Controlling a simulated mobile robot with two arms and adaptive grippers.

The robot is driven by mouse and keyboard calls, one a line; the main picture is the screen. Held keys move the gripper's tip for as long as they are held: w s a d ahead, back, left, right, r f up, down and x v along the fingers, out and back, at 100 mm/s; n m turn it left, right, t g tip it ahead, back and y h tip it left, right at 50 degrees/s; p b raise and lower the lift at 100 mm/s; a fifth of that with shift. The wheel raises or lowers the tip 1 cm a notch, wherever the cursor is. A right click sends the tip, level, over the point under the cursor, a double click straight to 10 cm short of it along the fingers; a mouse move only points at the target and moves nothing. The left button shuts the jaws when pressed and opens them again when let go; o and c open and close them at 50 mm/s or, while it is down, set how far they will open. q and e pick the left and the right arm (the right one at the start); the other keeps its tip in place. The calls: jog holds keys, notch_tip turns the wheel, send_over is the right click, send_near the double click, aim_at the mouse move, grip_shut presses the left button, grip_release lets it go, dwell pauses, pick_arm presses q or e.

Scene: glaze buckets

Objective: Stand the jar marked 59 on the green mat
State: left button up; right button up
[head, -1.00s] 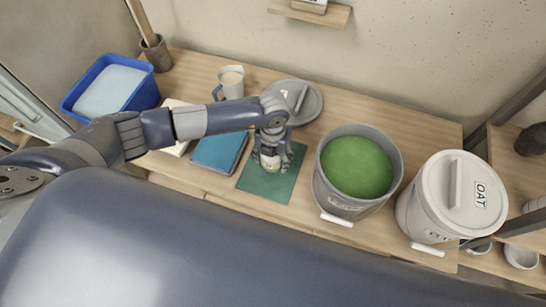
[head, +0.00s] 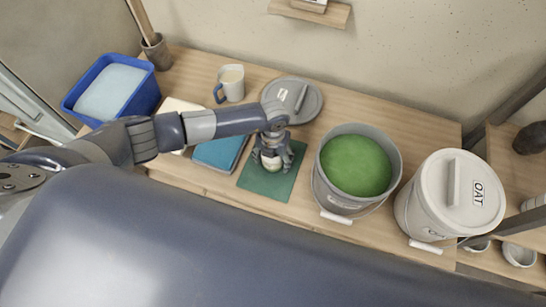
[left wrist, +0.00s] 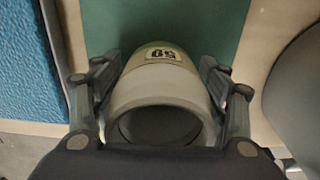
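The jar marked 59 (left wrist: 160,85) is pale cream and grey, with a dark open mouth towards my palm. Its label shows upside down in the left wrist view. In the head view the jar (head: 271,166) is over the middle of the green mat (head: 262,187), mostly hidden by my fingers. It looks upright; whether its base touches the mat is hidden. My left gripper (head: 271,158) comes from above, and its two fingers flank the jar closely in the left wrist view (left wrist: 160,78), shut on it. My right gripper is not in view.
A bucket of green glaze (head: 342,200) stands close on the right, then a lidded bucket marked OAT (head: 425,215). A grey lid (head: 312,103) and a mug (head: 231,88) are behind. A blue tub (head: 140,100) is far left.

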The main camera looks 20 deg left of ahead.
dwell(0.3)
pick_arm(q)
jog(key=shift+r, duration=0.2)
jog(key=shift+w+r, duration=0.1)
jog(key=shift+r, duration=0.2)
notch_tip(320, 180, up, 11)
jog(key=shift+r+b, duration=0.15)
jog(key=shift+b, duration=0.15)
